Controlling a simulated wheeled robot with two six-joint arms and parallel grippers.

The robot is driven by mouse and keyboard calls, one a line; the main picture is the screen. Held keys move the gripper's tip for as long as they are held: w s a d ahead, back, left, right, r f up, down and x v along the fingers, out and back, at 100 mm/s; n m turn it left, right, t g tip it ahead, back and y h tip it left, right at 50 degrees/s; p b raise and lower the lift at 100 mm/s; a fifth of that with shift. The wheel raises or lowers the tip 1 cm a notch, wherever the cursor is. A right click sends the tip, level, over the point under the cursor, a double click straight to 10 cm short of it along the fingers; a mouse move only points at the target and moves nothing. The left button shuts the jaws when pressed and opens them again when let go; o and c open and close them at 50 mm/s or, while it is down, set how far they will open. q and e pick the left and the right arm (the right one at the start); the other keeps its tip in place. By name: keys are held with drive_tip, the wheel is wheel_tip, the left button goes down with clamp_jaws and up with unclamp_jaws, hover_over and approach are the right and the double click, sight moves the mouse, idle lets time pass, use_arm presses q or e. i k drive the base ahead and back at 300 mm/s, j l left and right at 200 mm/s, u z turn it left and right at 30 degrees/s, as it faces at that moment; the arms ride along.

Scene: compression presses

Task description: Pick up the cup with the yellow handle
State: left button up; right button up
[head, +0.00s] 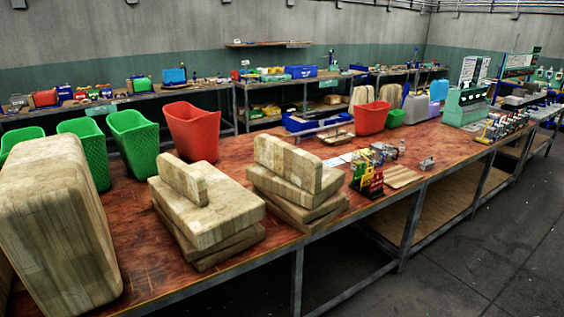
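I cannot make out a cup with a yellow handle in the head view. A cluster of small red, yellow, green and black items (369,178) stands near the front edge of the long workbench (236,160), right of the stacked wooden blocks. Yellow shows in this cluster, but the pieces are too small to tell apart. Small grey items (383,151) stand just behind it. Neither of my grippers is in view.
Wooden block stacks (208,207) (312,195) and a large upright block (58,222) crowd the near bench. Green bins (138,140) and a red bin (193,130) stand behind. A green machine (465,106) is farther right. Floor (480,250) at right is clear.

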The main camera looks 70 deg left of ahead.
sight(358, 157)
drive_tip(key=u, duration=1.95)
drive_tip(key=i+l, duration=1.8)
drive_tip(key=i, duration=0.15)
drive_tip(key=i+l, duration=0.35)
drive_tip(key=i+l+z, duration=0.1)
drive_tip(key=i+l, duration=0.25)
drive_tip(key=i, duration=0.2)
drive_tip(key=i+j, duration=0.1)
drive_tip(key=j, duration=0.15)
drive_tip(key=i+j, duration=0.15)
drive_tip(key=j, duration=0.1)
